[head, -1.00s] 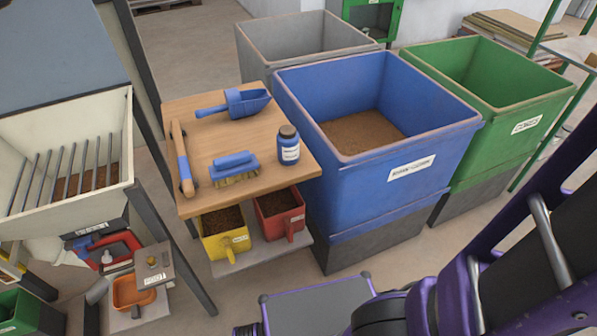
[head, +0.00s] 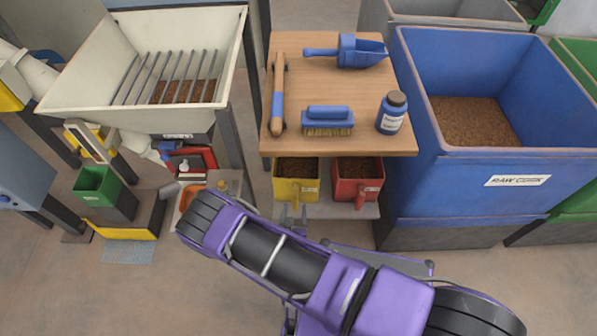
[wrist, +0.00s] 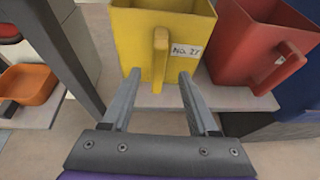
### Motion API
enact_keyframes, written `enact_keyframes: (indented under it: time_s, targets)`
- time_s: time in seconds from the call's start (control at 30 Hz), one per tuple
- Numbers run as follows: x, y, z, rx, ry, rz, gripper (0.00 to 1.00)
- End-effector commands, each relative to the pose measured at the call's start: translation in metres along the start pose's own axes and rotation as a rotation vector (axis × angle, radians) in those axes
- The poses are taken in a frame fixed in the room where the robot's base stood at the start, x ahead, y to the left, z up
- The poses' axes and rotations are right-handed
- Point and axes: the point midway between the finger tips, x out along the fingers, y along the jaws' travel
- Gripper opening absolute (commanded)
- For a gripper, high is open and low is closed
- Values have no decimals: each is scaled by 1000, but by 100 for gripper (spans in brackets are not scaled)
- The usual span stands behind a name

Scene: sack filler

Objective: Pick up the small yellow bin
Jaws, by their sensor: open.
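The small yellow bin (head: 297,183) holds brown granules and stands on a low shelf under the wooden table. In the wrist view the yellow bin (wrist: 182,35) shows its front handle and a label reading "No. 27" or similar. My gripper (wrist: 160,78) is open and empty, its two fingers pointing at the bin, one on each side of the handle's lower end as seen there. I cannot tell whether the handle is between the fingers or still beyond them. In the head view my gripper (head: 292,215) shows only partly in front of the bin, behind my arm.
A red bin (head: 358,182) stands close on the right on the same shelf (head: 340,210). A dark table leg (wrist: 60,50) rises to the left. The wooden table (head: 330,95) above carries a scoop, brushes and a bottle. A blue container (head: 480,180) stands to the right.

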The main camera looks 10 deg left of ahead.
Motion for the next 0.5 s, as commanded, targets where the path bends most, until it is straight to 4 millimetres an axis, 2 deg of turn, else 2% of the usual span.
enact_keyframes:
  time_s: [0.27, 0.5]
  targets:
    - [22, 0, -1, 0, -1, -1, 60]
    - [57, 2, -1, 0, 0, -1, 60]
